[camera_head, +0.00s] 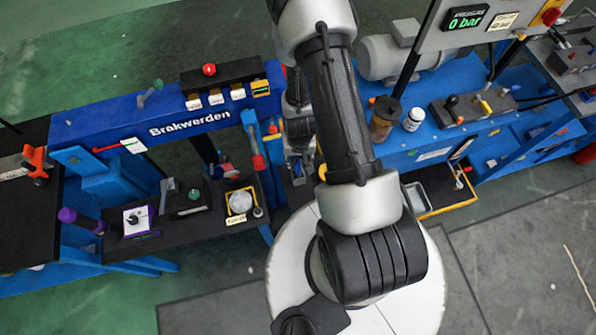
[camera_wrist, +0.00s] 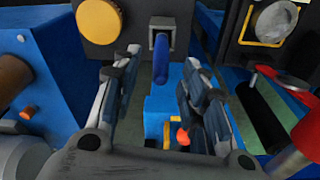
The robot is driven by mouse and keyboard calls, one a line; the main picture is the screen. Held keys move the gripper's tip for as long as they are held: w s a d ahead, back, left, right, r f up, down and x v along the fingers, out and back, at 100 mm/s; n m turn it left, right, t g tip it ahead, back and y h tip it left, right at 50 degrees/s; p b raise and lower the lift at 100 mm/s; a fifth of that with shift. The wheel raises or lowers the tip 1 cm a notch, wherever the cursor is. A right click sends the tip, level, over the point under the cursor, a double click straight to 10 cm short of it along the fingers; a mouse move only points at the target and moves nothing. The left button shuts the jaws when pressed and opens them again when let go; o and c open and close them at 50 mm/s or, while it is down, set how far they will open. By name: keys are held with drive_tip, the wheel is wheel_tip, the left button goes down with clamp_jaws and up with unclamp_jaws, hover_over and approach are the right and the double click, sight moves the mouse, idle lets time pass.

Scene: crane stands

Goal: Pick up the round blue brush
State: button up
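A blue rounded rod (camera_wrist: 161,58) stands out of a square grey socket (camera_wrist: 161,34) in the wrist view. It may be the handle of the round blue brush; no bristles show, so I cannot be sure. My gripper (camera_wrist: 160,72) is open, with one finger on each side of the rod and visible space between. I cannot tell how far the rod lies beyond the fingertips. In the head view my gripper (camera_head: 298,145) is partly hidden behind my arm, beside the blue stand. The brush cannot be made out there.
A brown jar (camera_head: 384,118) and a white bottle (camera_head: 414,119) stand right. A red handle (camera_wrist: 305,140) is close to the right of my gripper.

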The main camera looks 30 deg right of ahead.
sight(298, 165)
drive_tip(key=f, duration=0.2)
drive_tip(key=f+b, duration=0.1)
drive_tip(key=f, duration=0.2)
drive_tip(key=w+f+b, duration=0.1)
drive_tip(key=f, duration=0.1)
drive_tip(key=shift+d+f, duration=0.2)
clamp_jaws()
idle(0.4)
